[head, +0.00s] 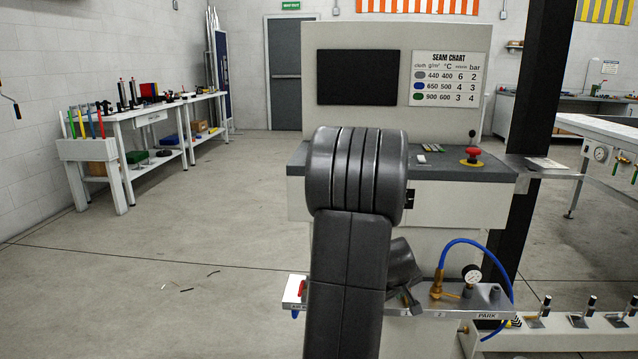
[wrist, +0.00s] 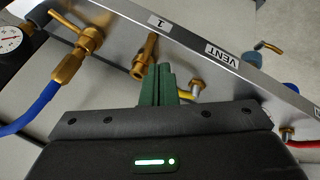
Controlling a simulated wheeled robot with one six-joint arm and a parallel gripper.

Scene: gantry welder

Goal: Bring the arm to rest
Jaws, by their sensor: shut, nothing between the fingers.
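In the wrist view my gripper (wrist: 158,84) shows its green fingers pressed together with nothing between them. The fingers lie just below a brass fitting (wrist: 144,60) under the label 1 on a metal rail (wrist: 190,45); I cannot tell whether they touch it. In the head view my dark arm rises in front of the console (head: 460,195) and bends at the top.
A brass valve (wrist: 78,50), gauge (wrist: 10,40) and blue hose (wrist: 30,112) sit close to the gripper's left. A yellow-tipped fitting (wrist: 194,90) is close on its right. A red stop button (head: 471,157) tops the console. The floor (head: 200,240) at left is mostly clear.

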